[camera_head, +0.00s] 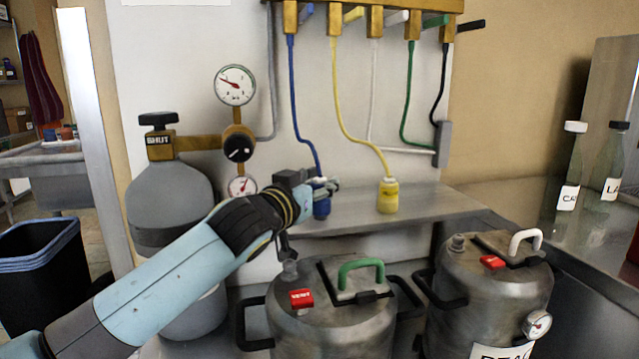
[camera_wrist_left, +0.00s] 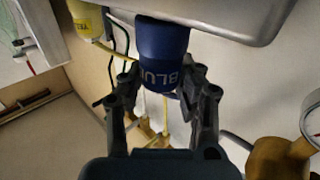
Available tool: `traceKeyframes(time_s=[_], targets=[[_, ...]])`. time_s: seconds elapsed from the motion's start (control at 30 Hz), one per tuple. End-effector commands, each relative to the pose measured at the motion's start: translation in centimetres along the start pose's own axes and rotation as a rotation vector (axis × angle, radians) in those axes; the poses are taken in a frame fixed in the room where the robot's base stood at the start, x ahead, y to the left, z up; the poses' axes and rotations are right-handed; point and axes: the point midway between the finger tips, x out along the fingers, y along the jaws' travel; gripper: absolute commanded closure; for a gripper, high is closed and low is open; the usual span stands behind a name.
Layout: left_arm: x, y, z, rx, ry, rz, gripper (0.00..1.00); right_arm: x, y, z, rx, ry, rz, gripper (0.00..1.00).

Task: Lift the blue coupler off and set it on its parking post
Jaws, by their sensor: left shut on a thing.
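The blue coupler (camera_head: 321,198) is at the left part of the grey shelf, with its blue hose running up to the manifold. My left gripper (camera_head: 315,190) is shut on it. In the left wrist view, the two fingers (camera_wrist_left: 163,95) flank the blue coupler (camera_wrist_left: 163,58), whose lettering faces the camera. Its far end meets the shelf (camera_wrist_left: 225,12) in that view; I cannot tell whether it rests on a post there. The post itself is hidden. My right gripper is not in view.
A yellow coupler (camera_head: 388,196) stands on the shelf (camera_head: 440,201) to the right. A green-handled keg (camera_head: 335,318) is below my left gripper, with a bare fitting (camera_head: 290,270) on top. A second keg (camera_head: 495,290) is at right. A gas cylinder (camera_head: 172,205) stands at left.

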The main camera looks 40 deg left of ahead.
Motion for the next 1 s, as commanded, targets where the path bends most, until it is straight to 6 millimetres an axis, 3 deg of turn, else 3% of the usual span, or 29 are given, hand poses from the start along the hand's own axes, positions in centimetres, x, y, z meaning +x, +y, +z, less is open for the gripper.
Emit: traceKeyframes(time_s=[1.0], targets=[[0.01,0.0,0.77,0.0,0.001,0.0,1.0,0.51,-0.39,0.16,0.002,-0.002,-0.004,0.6]])
